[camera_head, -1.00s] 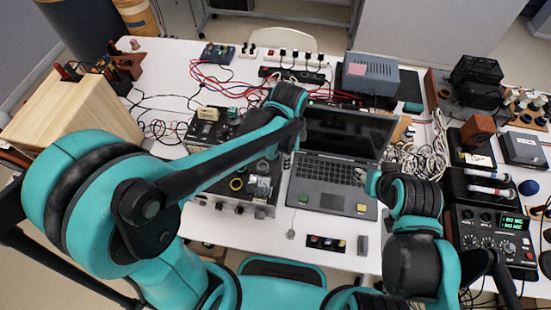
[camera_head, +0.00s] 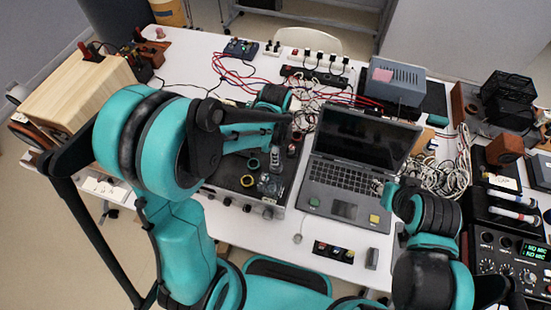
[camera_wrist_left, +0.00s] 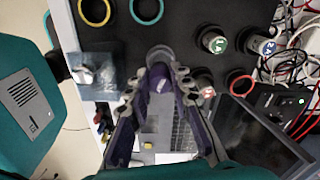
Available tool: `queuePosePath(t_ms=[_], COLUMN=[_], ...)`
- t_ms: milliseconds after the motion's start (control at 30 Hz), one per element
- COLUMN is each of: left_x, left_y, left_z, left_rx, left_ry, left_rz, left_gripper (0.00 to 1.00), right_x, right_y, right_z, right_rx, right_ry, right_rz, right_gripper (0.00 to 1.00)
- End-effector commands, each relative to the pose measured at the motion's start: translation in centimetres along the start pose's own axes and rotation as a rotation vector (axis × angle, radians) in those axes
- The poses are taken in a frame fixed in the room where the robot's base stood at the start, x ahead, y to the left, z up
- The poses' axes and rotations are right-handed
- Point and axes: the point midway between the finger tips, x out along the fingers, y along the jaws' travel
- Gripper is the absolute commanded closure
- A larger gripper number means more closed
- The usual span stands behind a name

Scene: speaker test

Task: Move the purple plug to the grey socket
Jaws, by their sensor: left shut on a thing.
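The purple plug (camera_wrist_left: 161,82) is between the fingers of my left gripper (camera_wrist_left: 158,88) in the left wrist view. The gripper is shut on it, above the black panel. A grey round part (camera_wrist_left: 160,56) shows just beyond the plug and may be the grey socket; I cannot tell whether they touch. A yellow ring (camera_wrist_left: 93,10), a teal ring (camera_wrist_left: 147,9) and a dark red ring (camera_wrist_left: 240,83) are around it on the panel. In the head view my left arm hides the plug. My right arm shows at the right, but its gripper cannot be made out.
A clear fixture block (camera_wrist_left: 96,77) stands beside the panel's rings. Labelled knobs (camera_wrist_left: 217,42) and red cables are to the right. In the head view an open laptop (camera_head: 345,178) is right of the black box (camera_head: 228,180). A wooden box (camera_head: 80,92) stands at the left.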

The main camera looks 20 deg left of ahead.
Motion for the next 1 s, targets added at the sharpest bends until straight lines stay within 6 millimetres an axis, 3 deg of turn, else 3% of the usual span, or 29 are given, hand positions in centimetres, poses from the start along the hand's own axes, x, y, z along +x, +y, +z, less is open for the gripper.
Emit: queuePosePath(t_ms=[133,633,667,700,1000], left_x=[2.4,3.2,3.1,3.0,3.0], left_y=[-0.1,0.0,0.0,0.0,0.0], left_z=[0.0,0.0,0.0,0.0,0.0], left_rx=[0.0,-0.001,-0.001,-0.001,-0.001], left_ry=[0.0,0.0,0.0,0.0,0.0], left_rz=[0.0,0.0,0.0,0.0,0.0], left_gripper=[1.0,1.0,0.71,0.6,0.58], right_x=[0.8,1.4,1.3,1.2,1.2], right_y=[0.0,0.0,0.0,0.0,0.0], right_z=[0.6,1.0,0.9,0.9,0.8], right_rx=[0.0,0.0,0.0,0.0,0.0], right_ry=[0.0,0.0,0.0,0.0,0.0], right_rz=[0.0,0.0,0.0,0.0,0.0], right_gripper=[0.6,0.6,0.6,0.6,0.6])
